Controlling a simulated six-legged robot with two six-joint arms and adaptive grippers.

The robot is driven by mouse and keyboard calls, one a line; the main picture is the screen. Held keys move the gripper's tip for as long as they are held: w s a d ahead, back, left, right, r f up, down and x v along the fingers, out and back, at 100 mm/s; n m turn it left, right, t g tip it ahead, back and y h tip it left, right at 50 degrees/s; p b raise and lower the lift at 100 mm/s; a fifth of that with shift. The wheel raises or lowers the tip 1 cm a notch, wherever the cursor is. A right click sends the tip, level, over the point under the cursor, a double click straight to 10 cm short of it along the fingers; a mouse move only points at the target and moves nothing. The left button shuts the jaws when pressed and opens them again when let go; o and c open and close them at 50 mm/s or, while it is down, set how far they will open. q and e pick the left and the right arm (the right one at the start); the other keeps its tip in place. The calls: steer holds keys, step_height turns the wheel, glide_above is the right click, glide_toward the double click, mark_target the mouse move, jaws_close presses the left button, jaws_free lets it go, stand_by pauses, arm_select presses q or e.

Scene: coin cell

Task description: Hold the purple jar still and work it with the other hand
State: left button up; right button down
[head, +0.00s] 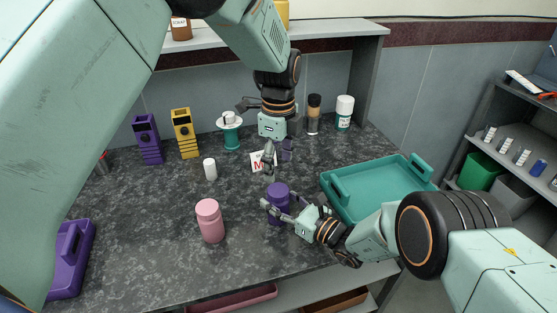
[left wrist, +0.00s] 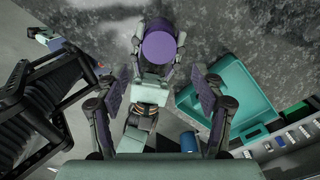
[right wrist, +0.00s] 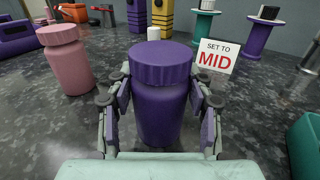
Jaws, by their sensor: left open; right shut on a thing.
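The purple jar (head: 278,206) stands upright on the dark speckled counter, its ribbed purple lid on top. It fills the middle of the right wrist view (right wrist: 160,100), and its round lid shows from above in the left wrist view (left wrist: 159,47). My right gripper (head: 281,208) is shut on the jar's body, one finger on each side below the lid. My left gripper (head: 276,165) hangs above and behind the jar, pointing down, open and empty. In the left wrist view its fingers (left wrist: 166,100) are spread wide, apart from the lid.
A pink jar (head: 210,220) stands left of the purple jar. A white cylinder (head: 210,169) and a "SET TO MID" sign (right wrist: 218,57) stand behind. A teal tray (head: 375,190) lies at the right. A purple handled holder (head: 72,258) is at far left.

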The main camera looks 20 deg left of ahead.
mark_target(279, 190)
arm_select(q)
steer(key=shift+f, duration=3.95)
steer(key=shift+c, duration=0.4)
